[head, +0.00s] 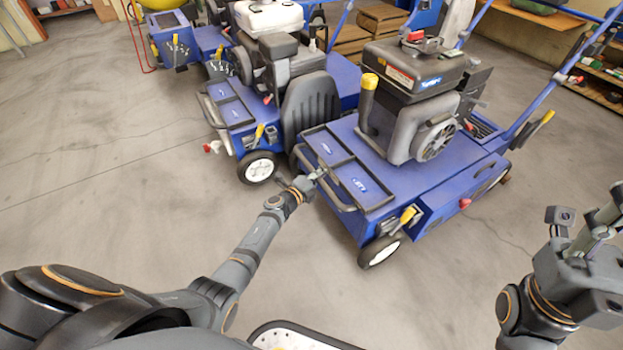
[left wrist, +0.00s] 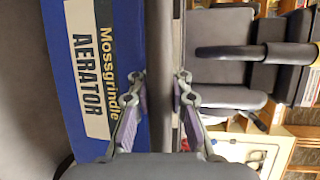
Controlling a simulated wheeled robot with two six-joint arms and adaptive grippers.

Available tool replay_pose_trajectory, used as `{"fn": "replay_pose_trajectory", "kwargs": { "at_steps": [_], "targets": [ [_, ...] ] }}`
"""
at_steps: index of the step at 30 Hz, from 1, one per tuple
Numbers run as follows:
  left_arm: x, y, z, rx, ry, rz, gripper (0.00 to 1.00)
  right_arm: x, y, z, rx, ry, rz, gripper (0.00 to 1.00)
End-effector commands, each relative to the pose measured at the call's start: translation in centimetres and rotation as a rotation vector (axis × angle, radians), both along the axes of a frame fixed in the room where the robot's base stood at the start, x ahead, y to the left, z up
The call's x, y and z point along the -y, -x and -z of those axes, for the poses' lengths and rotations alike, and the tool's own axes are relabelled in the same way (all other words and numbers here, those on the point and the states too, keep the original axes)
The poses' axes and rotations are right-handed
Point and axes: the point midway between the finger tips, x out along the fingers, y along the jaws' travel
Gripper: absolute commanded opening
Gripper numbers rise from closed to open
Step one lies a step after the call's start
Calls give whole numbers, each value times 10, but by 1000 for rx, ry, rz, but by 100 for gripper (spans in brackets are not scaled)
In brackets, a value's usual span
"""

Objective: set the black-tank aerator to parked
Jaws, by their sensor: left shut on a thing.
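The black-tank aerator (head: 455,195) is the nearest blue machine, right of centre in the head view, with a black tank (head: 415,70) on its engine. My left gripper (head: 316,175) is at its grey front bar (head: 337,197). In the left wrist view the fingers (left wrist: 187,92) are closed around the grey bar (left wrist: 178,45), beside a blue panel lettered Mossgrindle Aerator (left wrist: 98,75). A yellow lever (head: 408,215) sits low on the aerator's near side, above the front wheel (head: 380,251). My right gripper (head: 606,215) is at the right edge, away from the machine; its fingers are unclear.
A white-tank aerator (head: 345,75) stands close on the left of the black-tank one. Another blue machine (head: 172,50) is farther back left. Wooden crates (head: 380,20) and a shelf (head: 600,85) stand behind. The concrete floor (head: 110,165) at left and front is clear.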

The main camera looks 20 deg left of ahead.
Motion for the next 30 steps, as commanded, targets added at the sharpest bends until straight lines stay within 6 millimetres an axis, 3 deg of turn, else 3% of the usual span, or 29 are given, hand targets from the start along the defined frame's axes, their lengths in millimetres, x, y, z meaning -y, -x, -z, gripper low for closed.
{"fn": "replay_pose_trajectory", "kwargs": {
  "at_steps": [1,19,20,25,30],
  "targets": [
    [5,-5,-7,12,6,7,0,0,0,0,-1,0,0,40],
    [10,-12,-8,14,7,5,0,0,0,1,-1,1,1,40],
    [10,-12,-8,14,7,5,17,0,0,1,-1,1,1,40],
    [9,-12,-7,12,5,4,41,0,0,1,-1,0,1,40],
    [8,-10,-4,7,3,3,43,0,0,1,-1,0,1,40]
  ]
}}
